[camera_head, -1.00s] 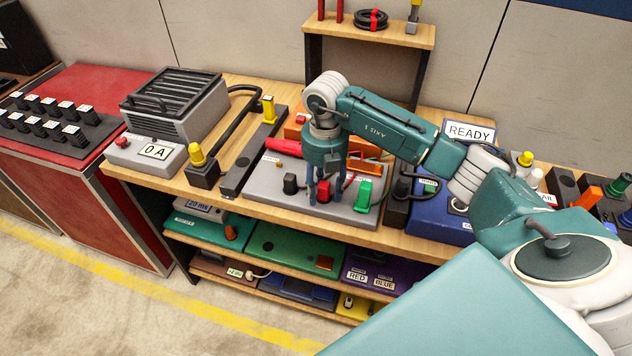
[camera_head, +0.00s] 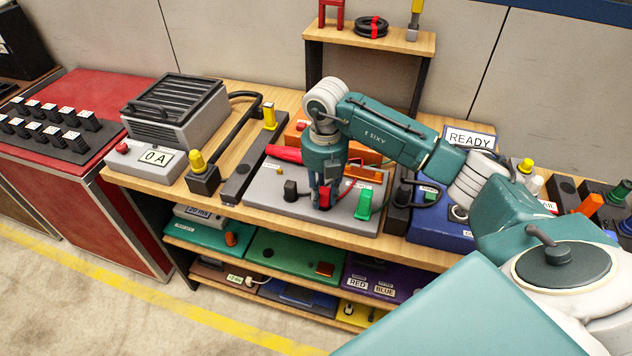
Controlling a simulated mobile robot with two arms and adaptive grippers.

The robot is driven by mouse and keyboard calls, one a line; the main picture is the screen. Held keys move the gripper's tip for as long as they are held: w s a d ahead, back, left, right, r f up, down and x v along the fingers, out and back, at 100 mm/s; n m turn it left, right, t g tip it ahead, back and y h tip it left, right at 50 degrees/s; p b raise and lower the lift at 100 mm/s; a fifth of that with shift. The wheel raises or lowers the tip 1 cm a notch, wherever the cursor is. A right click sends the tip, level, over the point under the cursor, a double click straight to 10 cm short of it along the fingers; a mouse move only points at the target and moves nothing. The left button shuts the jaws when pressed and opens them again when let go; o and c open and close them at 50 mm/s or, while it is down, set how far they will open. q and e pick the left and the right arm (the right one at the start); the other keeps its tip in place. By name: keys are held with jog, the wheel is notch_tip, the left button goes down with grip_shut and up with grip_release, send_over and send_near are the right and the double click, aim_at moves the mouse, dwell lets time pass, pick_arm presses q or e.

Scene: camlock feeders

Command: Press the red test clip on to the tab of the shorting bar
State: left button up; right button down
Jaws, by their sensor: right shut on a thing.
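The red test clip (camera_head: 325,197) is a small red block on the grey panel (camera_head: 275,200), between a black clip (camera_head: 290,189) and a green clip (camera_head: 364,204). My right gripper (camera_head: 322,194) points straight down from above and is shut on the red clip; its fingers hide part of it. The clip's underside is hidden, so I cannot tell if it touches the panel. A long dark bar (camera_head: 240,172) with a yellow post (camera_head: 269,115) at its far end lies to the left; I cannot tell whether it is the shorting bar. My left gripper is not in view.
A grey unit with a "0 A" display (camera_head: 156,157) stands left on the bench. A black block with a yellow knob (camera_head: 197,165) and cable is beside the bar. A red elongated piece (camera_head: 284,153) lies behind the clips. A blue "READY" unit (camera_head: 430,222) stands right.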

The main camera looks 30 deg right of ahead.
jog(key=shift+s+r+p, duration=0.15)
jog(key=shift+r+p, duration=0.1)
jog(key=shift+r, duration=0.25)
jog(key=shift+s+r+p, duration=0.15)
jog(key=shift+r+p, duration=0.1)
jog(key=shift+r, duration=0.25)
jog(key=shift+r+p, duration=1.5)
jog(key=shift+r, duration=0.8)
jog(key=shift+w, duration=0.1)
jog(key=shift+r, duration=0.3)
notch_tip(320, 180, up, 5)
jog(key=p, duration=0.4)
jog(key=d+r, duration=0.3)
jog(key=d, duration=1.4)
jog(key=f+b, duration=0.1)
jog(key=f, duration=0.1)
jog(key=f+b, duration=0.2)
jog(key=shift+w+d+f, duration=0.1)
jog(key=shift+d, duration=0.1)
jog(key=shift+f, duration=0.1)
